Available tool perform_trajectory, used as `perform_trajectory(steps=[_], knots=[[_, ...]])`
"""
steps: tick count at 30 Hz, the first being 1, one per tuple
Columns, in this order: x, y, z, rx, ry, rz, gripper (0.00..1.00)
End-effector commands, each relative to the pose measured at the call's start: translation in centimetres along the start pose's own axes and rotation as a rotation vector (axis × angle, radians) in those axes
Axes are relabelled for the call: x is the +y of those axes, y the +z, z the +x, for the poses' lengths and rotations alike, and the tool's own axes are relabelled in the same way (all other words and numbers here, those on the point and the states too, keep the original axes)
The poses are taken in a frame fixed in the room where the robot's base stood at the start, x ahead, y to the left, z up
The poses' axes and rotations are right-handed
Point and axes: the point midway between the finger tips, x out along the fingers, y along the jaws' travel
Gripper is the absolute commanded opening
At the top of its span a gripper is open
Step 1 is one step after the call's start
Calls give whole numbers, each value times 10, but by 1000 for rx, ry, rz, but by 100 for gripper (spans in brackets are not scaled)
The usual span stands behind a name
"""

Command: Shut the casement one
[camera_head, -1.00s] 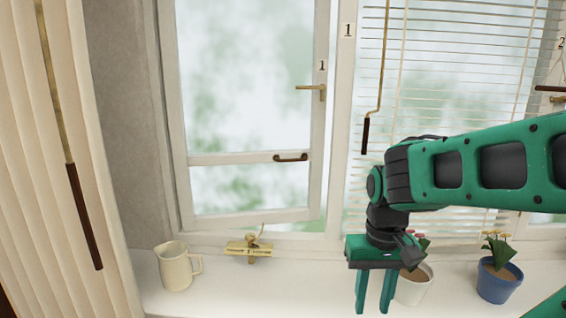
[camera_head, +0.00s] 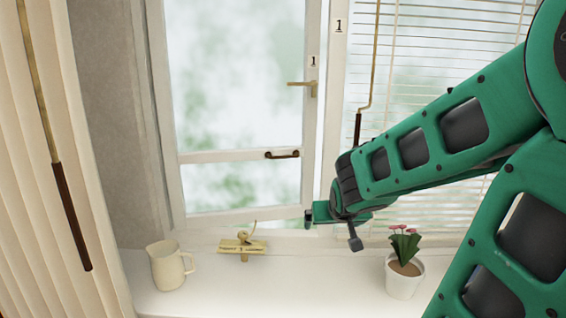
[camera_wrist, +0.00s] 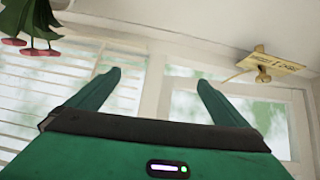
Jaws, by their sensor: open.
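Casement one (camera_head: 312,150) is a white-framed window sash labelled 1, standing ajar with a gap along its right and lower edge. It carries a brass lever handle (camera_head: 303,85) and a brown pull handle (camera_head: 282,155). The casement also shows upside down in the wrist view (camera_wrist: 295,115). My gripper (camera_head: 309,213) is by the casement's lower right corner, seen edge-on; contact cannot be told. In the wrist view its fingers (camera_wrist: 158,80) are apart with nothing between them.
A cream jug (camera_head: 168,266) stands on the sill (camera_head: 260,292) at left. A white pot with a pink-flowered plant (camera_head: 404,275) stands at right, below my arm. Blinds (camera_head: 420,60) cover the neighbouring window. A curtain (camera_head: 40,200) and its wand hang at far left.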

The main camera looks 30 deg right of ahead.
Motion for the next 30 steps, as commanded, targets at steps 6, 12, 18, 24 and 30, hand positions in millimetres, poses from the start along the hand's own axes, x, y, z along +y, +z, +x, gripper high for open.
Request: perform_trajectory(steps=[6, 12, 18, 24, 30], knots=[[-38, -77, 14, 342, -62, -20, 99], [-74, -128, 2, 604, -149, -28, 99], [-95, -150, -12, 744, -207, -31, 99], [-101, -160, -11, 780, -222, -30, 99], [-106, -180, 10, 778, -220, -29, 99]])
